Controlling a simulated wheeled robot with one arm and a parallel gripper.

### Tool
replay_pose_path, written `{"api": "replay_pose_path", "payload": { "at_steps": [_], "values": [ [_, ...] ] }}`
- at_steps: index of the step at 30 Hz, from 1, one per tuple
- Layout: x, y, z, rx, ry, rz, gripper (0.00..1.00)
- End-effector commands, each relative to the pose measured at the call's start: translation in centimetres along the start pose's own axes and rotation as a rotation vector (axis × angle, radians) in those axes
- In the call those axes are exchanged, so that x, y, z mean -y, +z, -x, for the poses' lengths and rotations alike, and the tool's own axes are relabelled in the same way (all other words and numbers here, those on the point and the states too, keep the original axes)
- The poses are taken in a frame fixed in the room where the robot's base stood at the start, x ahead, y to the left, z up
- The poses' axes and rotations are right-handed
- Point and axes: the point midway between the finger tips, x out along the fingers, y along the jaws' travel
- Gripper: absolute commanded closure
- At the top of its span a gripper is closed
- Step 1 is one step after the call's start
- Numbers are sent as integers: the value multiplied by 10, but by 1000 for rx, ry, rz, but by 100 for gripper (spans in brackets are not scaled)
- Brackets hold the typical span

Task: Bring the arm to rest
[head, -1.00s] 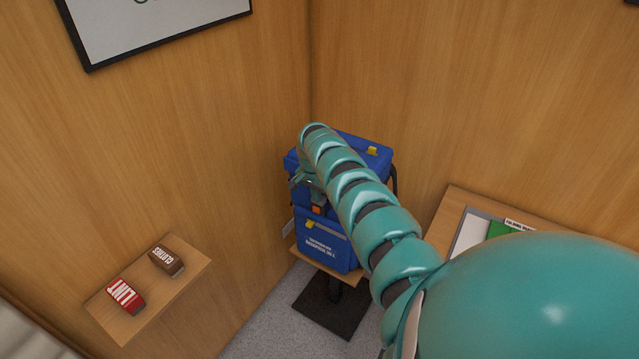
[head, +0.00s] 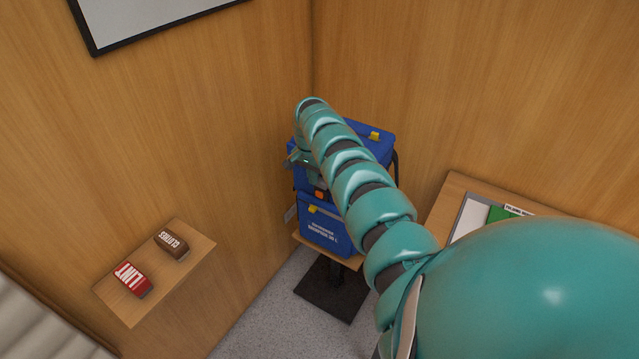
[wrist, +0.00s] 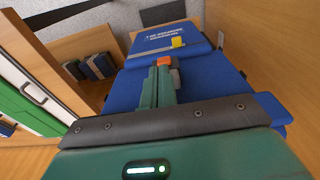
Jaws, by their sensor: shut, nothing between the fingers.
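My teal segmented arm reaches from the lower right to the corner in the head view. My gripper (wrist: 163,65) is shut and empty in the wrist view, its orange-tipped fingers together over the blue backpack (wrist: 213,84). In the head view the arm's end covers part of the backpack (head: 325,232), and the fingertips show small in front of its upper part. I cannot tell whether they touch it. The backpack stands upright on a small wooden stand (head: 352,262) in the corner.
Walls close in behind the backpack.

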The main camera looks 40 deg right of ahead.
Motion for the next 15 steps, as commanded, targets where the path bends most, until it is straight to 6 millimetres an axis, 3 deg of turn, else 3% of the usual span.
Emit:
{"api": "replay_pose_path", "payload": {
  "at_steps": [6,15],
  "values": [
    [0,-6,17,5,5,1,100],
    [0,-6,17,5,5,1,100]
  ]
}}
